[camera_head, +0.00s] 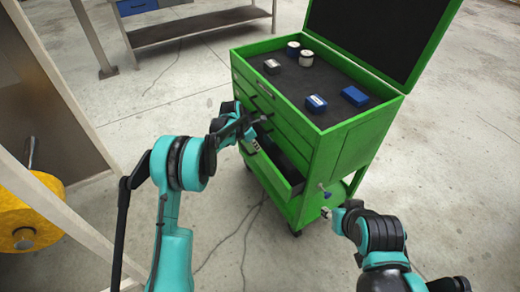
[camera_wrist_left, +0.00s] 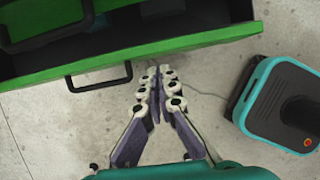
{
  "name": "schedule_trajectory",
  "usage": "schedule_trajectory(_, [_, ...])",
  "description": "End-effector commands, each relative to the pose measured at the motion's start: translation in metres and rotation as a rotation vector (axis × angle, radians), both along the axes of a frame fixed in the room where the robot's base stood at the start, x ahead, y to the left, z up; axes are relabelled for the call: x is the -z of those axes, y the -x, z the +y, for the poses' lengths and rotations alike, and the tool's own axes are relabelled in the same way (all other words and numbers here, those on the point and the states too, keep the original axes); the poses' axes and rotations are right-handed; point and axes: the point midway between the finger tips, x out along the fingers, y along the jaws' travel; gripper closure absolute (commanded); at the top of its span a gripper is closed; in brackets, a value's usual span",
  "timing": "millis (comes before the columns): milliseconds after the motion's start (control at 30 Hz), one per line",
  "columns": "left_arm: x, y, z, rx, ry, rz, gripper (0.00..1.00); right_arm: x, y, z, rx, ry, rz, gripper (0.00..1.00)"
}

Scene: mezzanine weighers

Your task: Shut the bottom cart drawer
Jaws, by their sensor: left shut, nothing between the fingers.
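The green tool cart (camera_head: 338,152) stands right of centre in the head view with its lid raised. Its low bottom drawer (camera_head: 273,182) is pulled out, showing a dark, empty-looking inside. In the left wrist view the drawer's green front (camera_wrist_left: 190,42) crosses the top, with a black bar handle (camera_wrist_left: 100,76) on it. My left gripper (camera_head: 256,146) is at the drawer's front side, near its handle end. Its fingers (camera_wrist_left: 157,88) are shut and empty, just right of the handle; contact cannot be told. My right gripper (camera_head: 328,212) is by the cart's near lower corner, its fingers too small to judge.
Blue boxes (camera_head: 355,96) and round tins (camera_head: 306,58) sit on the cart top. A workbench (camera_head: 200,25) stands at the back left. A post frame (camera_head: 60,205) and a yellow object (camera_head: 25,210) are at the left.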

Motion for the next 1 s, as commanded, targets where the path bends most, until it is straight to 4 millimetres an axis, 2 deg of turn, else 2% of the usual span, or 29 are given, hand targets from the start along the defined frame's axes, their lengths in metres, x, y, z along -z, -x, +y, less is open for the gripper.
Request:
schedule_trajectory(67, [-0.002,0.003,0.003,-0.001,0.008,-0.003,1.0,-0.002,0.0,0.0,0.0,0.0,0.0,0.6])
schedule_trajectory(167, [0.008,0.017,0.01,0.002,0.054,-0.022,1.0,-0.004,0.0,0.0,0.0,0.0,0.0,0.6])
schedule_trajectory(367, [0.031,0.074,0.026,0.004,0.216,-0.119,1.0,-0.007,0.0,0.0,0.0,0.0,0.0,0.6])
schedule_trajectory(500, [0.032,0.11,0.031,0.001,0.299,-0.186,1.0,-0.008,0.0,0.0,0.0,0.0,0.0,0.6])
schedule_trajectory(600, [0.03,0.123,0.032,0.0,0.329,-0.215,1.0,-0.008,0.0,0.0,0.0,0.0,0.0,0.6])
schedule_trajectory(767, [0.038,0.124,0.025,0.004,0.338,-0.223,1.0,-0.004,0.0,0.0,0.0,0.0,0.0,0.6])
schedule_trajectory(1000, [0.073,0.105,-0.002,0.004,0.338,-0.221,1.0,0.015,0.0,0.0,0.0,0.0,0.0,0.6])
